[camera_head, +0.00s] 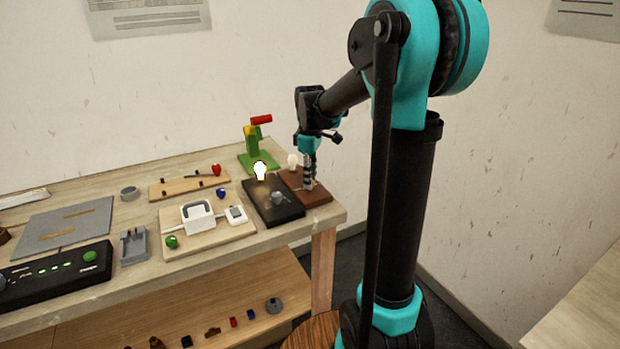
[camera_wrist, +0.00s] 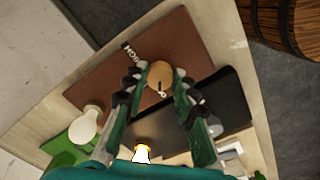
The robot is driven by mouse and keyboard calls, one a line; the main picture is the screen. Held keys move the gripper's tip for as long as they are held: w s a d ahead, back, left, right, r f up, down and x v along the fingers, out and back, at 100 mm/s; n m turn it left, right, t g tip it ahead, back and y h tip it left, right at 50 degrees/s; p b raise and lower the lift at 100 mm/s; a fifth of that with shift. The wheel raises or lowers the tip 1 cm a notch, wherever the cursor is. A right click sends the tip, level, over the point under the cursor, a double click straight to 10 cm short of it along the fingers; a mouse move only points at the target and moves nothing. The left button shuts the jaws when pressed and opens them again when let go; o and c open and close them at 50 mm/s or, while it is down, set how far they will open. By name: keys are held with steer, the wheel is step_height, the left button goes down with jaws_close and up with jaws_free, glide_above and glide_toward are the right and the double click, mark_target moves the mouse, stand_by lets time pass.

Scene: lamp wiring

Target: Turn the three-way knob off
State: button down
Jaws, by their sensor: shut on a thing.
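The three-way knob (camera_wrist: 159,73) is a round tan disc on a brown board (camera_wrist: 100,78), with a small dark mark on its lower edge in the wrist view. A dark label (camera_wrist: 130,50) that seems to read HIGH lies beside it. My gripper (camera_wrist: 161,82) is shut on the knob, one finger on each side. In the head view my gripper (camera_head: 309,186) points down at the brown board (camera_head: 318,197) and hides the knob. A pale, unlit bulb (camera_head: 292,160) stands on the board's far end; it also shows in the wrist view (camera_wrist: 86,124).
A black board (camera_head: 262,208) with a lit bulb (camera_head: 260,170) stands close left of the brown board. A green stand (camera_head: 256,158) with a red handle is behind. A wooden board (camera_head: 190,236) with a white switch lies further left. The table's right edge is near.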

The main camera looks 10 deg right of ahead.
stand_by(0.3)
steer(key=c, duration=1.2)
jaws_free()
steer(key=shift+r, duration=0.1)
step_height(320, 180, up, 12)
